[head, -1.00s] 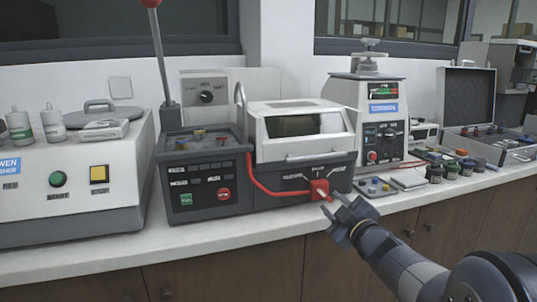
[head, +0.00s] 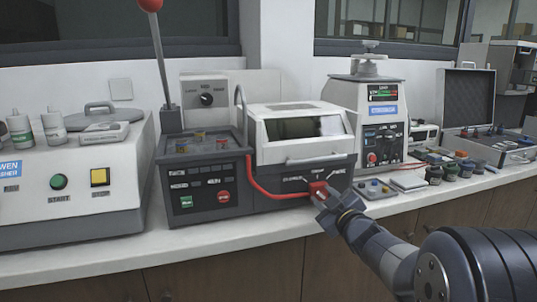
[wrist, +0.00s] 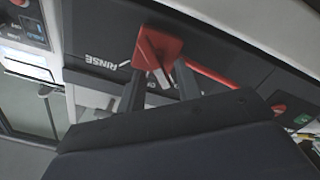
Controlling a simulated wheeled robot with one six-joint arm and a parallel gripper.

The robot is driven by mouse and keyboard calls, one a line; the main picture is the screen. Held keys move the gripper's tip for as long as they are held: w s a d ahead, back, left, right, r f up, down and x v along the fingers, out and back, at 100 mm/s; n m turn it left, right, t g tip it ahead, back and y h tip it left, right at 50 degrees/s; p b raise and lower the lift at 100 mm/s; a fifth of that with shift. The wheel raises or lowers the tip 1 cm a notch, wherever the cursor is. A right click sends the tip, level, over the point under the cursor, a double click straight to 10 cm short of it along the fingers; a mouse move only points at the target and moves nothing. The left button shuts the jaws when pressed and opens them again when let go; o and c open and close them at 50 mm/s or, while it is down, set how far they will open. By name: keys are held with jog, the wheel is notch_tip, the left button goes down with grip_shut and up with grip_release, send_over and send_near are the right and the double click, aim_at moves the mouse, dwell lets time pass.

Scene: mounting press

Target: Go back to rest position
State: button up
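The mounting press (head: 262,165) stands on the bench, with a red selector knob (head: 316,189) at the lower right of its dark front. Nothing is seen held clear of the panel.
A red hose (head: 265,190) runs along the press front to near the knob. A tall lever with a red ball (head: 150,4) rises at the press's left. A white polisher (head: 100,185) stands left. Small jars (head: 450,173) and an open case (head: 495,148) lie right.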

jog(key=m+p, duration=0.3)
jog(key=shift+d+r+m, duration=0.25)
jog(key=shift+r+m, duration=0.05)
jog(key=shift+f+m+p, duration=0.15)
jog(key=shift+m+p, duration=0.15)
jog(key=shift+m, duration=0.3)
